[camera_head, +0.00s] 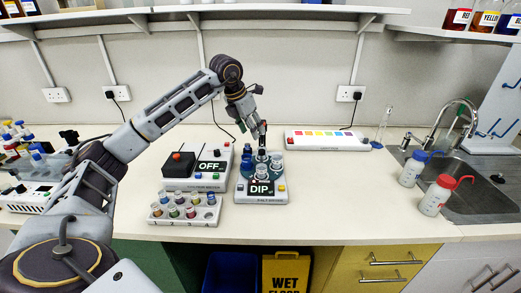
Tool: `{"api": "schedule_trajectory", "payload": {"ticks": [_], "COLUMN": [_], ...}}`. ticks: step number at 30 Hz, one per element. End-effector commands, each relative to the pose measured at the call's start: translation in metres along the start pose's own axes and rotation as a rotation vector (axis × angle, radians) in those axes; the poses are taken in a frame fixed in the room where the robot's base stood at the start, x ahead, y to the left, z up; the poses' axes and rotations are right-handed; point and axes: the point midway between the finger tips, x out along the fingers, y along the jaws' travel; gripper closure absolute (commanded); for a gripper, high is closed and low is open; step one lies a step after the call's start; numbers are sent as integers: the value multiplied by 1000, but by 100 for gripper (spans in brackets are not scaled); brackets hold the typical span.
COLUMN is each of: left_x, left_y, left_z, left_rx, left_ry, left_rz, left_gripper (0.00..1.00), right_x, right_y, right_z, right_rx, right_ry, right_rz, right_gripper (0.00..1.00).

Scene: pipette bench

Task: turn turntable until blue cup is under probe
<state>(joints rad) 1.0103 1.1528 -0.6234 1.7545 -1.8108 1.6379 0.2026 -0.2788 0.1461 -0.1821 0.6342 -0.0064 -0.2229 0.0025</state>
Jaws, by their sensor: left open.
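The turntable (252,181) is a teal disc on a white unit whose display reads DIP (261,188). Several small cups stand around the disc. Pale cups (276,166) are at its right, and dark blue cups (246,158) show at its left; which one is the task's blue cup is hard to tell. A dark upright part at the middle may be the probe, but it is too small to tell. My left gripper (262,134) points down just above the back of the turntable, open, with no thing seen between its fingers. My right gripper is out of view.
A white unit reading OFF (209,167) with a red button stands left of the turntable. A rack of coloured vials (185,210) is in front of it. A colour-strip box (327,140) lies behind right. Two wash bottles (437,195) stand by the sink. The bench between is clear.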

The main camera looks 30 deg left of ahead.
Motion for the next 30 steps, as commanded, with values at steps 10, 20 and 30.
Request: {"api": "schedule_trajectory", "payload": {"ticks": [10,20,30], "left_x": [46,89,116], "left_y": [0,0,0], "left_z": [-1,-1,-1], "left_rx": [-1,0,0], "left_ry": [3,3,1], "left_rz": [-1,-1,0], "left_gripper": [53,53,53], "right_x": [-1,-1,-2], "right_y": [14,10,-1], "right_z": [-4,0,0], "right_rx": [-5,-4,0], "right_ry": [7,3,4], "right_rz": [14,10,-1], "right_gripper": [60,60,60]}}
